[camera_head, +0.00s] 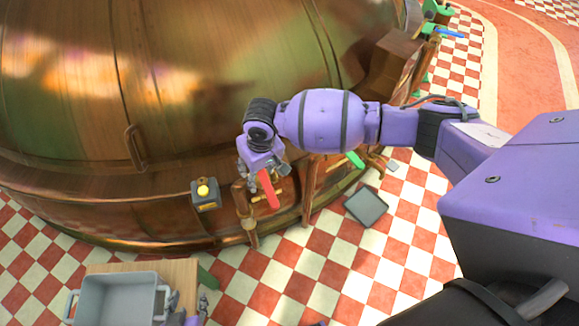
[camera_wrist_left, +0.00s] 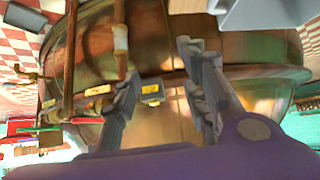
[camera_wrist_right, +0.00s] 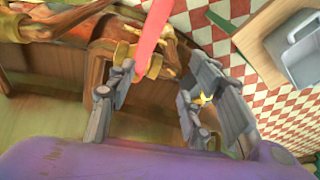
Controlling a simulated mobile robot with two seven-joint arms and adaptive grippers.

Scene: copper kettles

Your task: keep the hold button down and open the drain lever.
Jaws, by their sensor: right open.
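The hold button is a yellow knob (camera_head: 203,190) on a dark grey box on the kettle's lower side. In the left wrist view a grey box with a yellow patch (camera_wrist_left: 152,90) shows between the fingers, beyond them. The red lever (camera_head: 268,188) is on a copper drain pipe (camera_head: 246,213) right of the button. My left gripper (camera_head: 188,302) is low beside the grey bin, open and apart from the button. My right gripper (camera_head: 264,170) is at the lever's upper end, open; in its wrist view the red lever (camera_wrist_right: 152,35) is beyond the fingertips. Contact cannot be told.
The large copper kettle (camera_head: 90,110) fills the back left. A grey bin (camera_head: 115,300) stands on a wooden surface (camera_head: 182,272) at the front left. A green lever (camera_head: 355,159) and a grey tray (camera_head: 366,206) are to the right. The checkered floor between is mostly clear.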

